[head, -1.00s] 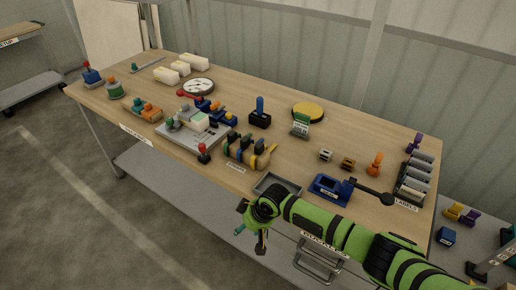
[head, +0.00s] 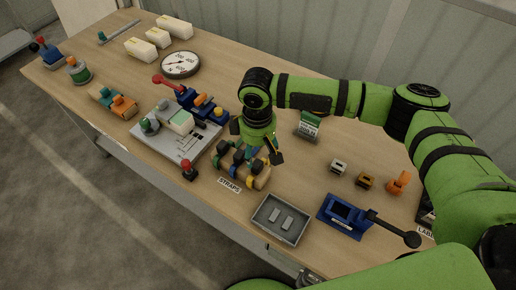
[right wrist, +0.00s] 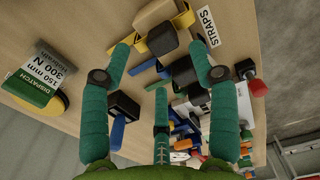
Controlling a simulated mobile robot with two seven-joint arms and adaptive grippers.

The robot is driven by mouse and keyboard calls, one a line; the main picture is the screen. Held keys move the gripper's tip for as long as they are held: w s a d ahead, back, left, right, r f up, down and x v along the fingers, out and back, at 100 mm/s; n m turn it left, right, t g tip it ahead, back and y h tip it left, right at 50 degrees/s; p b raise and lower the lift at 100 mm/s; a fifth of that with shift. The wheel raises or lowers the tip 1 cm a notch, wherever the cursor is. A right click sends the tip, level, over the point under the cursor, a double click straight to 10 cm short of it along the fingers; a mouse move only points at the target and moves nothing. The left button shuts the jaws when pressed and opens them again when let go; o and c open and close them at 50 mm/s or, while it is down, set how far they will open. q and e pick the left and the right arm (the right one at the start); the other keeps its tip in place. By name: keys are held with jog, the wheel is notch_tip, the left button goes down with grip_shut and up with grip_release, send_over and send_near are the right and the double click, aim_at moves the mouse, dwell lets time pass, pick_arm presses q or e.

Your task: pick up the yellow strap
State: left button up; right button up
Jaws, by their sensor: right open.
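The yellow strap (right wrist: 183,20) lies at the top of the right wrist view, a yellow band under a dark buckle, among other straps. The strap rack (head: 258,182) stands behind the STRAPS label (head: 229,186) near the table's front edge. My right gripper (head: 257,145) points down over the rack, open; its teal fingers (right wrist: 162,48) are spread, with the yellow strap's buckle beyond their tips. I see nothing held. The gripper partly hides the rack in the head view. My left gripper is out of view.
A grey fixture (head: 165,142) with levers stands left of the rack, and a red-knobbed joystick (head: 188,170) close beside it. A grey tray (head: 281,238) and a blue device (head: 344,215) with a dark handle are to the right. A green card (head: 309,126) stands behind.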

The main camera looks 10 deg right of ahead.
aim_at(257, 164)
jog(key=shift+s+a+f+p, duration=0.2)
jog(key=shift+s+f+p, duration=0.25)
jog(key=shift+s+f, duration=0.15)
notch_tip(257, 164, down, 2)
jog(key=shift+w+f+p, duration=0.1)
jog(key=shift+p, duration=0.55)
jog(key=shift+w+f, duration=0.25)
jog(key=shift+f, duration=1.1)
jog(key=c, duration=1.1)
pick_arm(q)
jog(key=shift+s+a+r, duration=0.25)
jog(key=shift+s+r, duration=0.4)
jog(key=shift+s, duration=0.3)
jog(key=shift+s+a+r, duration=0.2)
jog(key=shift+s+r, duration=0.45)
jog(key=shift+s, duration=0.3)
pick_arm(e)
jog(key=shift+d, duration=0.1)
grip_shut()
